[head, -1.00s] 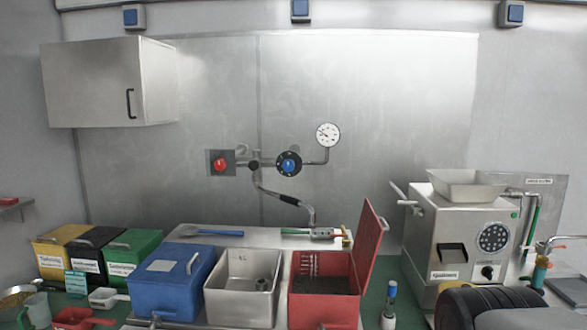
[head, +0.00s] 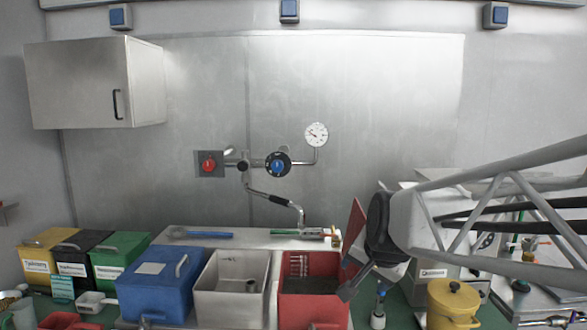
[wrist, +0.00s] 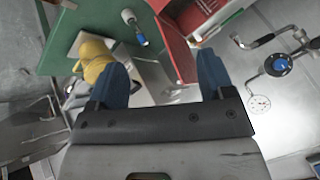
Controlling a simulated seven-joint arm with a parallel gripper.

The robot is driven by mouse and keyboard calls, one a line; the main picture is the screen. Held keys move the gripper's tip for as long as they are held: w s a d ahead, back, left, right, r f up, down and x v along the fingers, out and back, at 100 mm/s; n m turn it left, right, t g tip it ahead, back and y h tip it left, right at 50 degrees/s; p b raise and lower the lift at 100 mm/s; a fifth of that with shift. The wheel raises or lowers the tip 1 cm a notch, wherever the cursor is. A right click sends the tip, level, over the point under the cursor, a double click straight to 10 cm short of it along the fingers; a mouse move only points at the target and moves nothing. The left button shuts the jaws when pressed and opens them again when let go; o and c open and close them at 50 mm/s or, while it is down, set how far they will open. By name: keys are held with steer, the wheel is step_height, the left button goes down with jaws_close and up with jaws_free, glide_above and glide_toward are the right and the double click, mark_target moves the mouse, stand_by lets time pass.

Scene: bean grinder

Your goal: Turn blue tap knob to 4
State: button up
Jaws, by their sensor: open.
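The blue tap knob (head: 277,167) sits on a dark round dial on the back wall. It also shows at the right of the wrist view (wrist: 279,66). The dial's numbers are too small to read. A red knob (head: 208,165) is to its left on the same pipework. My gripper (head: 350,287) comes in from the right, in front of the red box and well below and right of the blue knob. In the wrist view its two blue fingers (wrist: 162,75) are spread apart with nothing between them.
A pressure gauge (head: 316,134) is up and right of the knob. A spout pipe (head: 275,196) hangs below it. The open red box (head: 312,313), steel bin (head: 234,305) and blue box (head: 160,292) stand below. A yellow pot (head: 453,303) is at right.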

steer(key=w+a+r+m+t, duration=0.2)
steer(key=w+a+r+m, duration=0.15)
steer(key=w, duration=0.55)
steer(key=w+a+r+m+t+y, duration=0.1)
steer(key=w+a+r+m+t, duration=0.2)
steer(key=w, duration=0.7)
steer(key=w+a+r+m+t, duration=0.1)
steer(key=w+a+m, duration=0.3)
steer(key=w, duration=0.5)
steer(key=m+t+h, duration=0.3)
steer(key=m+t, duration=0.2)
steer(key=m, duration=0.6)
glide_toward(277, 167)
steer(key=w, duration=0.2)
steer(key=shift+w+d+n, duration=0.1)
steer(key=shift+w+n, duration=0.15)
steer(key=shift+w, duration=0.1)
steer(key=shift+w, duration=0.1)
steer(key=shift+w, duration=3.75)
